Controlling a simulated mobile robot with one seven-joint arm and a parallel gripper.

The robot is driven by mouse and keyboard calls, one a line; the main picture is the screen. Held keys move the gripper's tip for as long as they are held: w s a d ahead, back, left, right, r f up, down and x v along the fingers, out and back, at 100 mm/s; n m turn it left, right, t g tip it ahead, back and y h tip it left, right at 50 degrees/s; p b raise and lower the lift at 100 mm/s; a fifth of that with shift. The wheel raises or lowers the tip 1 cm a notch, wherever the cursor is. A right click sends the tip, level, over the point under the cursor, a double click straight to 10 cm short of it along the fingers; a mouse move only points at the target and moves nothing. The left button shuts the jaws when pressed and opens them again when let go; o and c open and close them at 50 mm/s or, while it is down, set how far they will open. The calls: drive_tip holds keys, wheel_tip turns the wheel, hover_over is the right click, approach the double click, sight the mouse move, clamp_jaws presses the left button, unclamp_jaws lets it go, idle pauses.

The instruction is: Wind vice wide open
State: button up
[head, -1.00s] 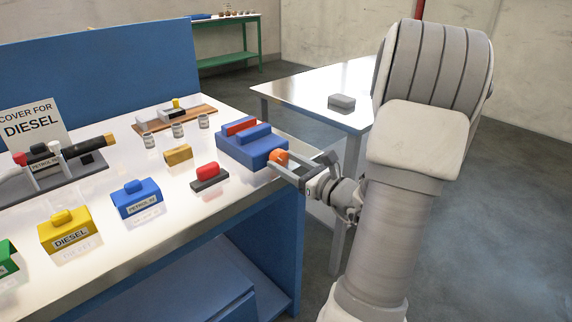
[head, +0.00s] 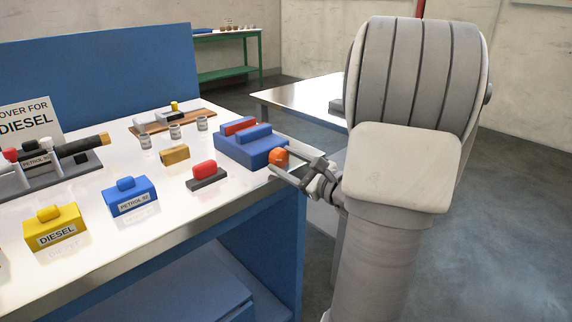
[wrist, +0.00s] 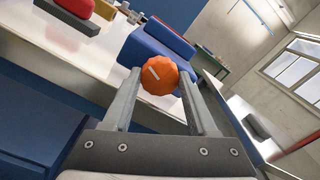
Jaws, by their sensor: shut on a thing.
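The blue vice (head: 245,150) stands at the right end of the white bench top, with a red block (head: 239,125) between blue parts on its top. Its orange knob (head: 278,156) faces my arm. My gripper (head: 282,166) reaches in from the right and is shut on the orange knob. In the wrist view the knob (wrist: 160,76) sits between the fingertips (wrist: 160,80), with a pale mark on its face. The vice (wrist: 157,47) is behind it, partly hidden by the knob. I cannot tell how wide the jaw gap is.
A red-topped block (head: 205,174), a brass block (head: 175,154) and small metal cylinders (head: 174,131) stand left of the vice. Blue PETROL 92 (head: 131,197) and yellow DIESEL (head: 55,228) covers sit nearer the front edge. A metal table (head: 310,98) stands behind.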

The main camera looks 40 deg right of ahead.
drive_tip(key=shift+f, duration=0.1)
drive_tip(key=o, duration=1.4)
drive_tip(key=shift+c, duration=0.2)
drive_tip(key=shift+s, duration=0.15)
drive_tip(key=s+d+p, duration=0.1)
drive_tip(key=s+p, duration=0.2)
drive_tip(key=s, duration=1.4)
drive_tip(key=shift+d, duration=0.2)
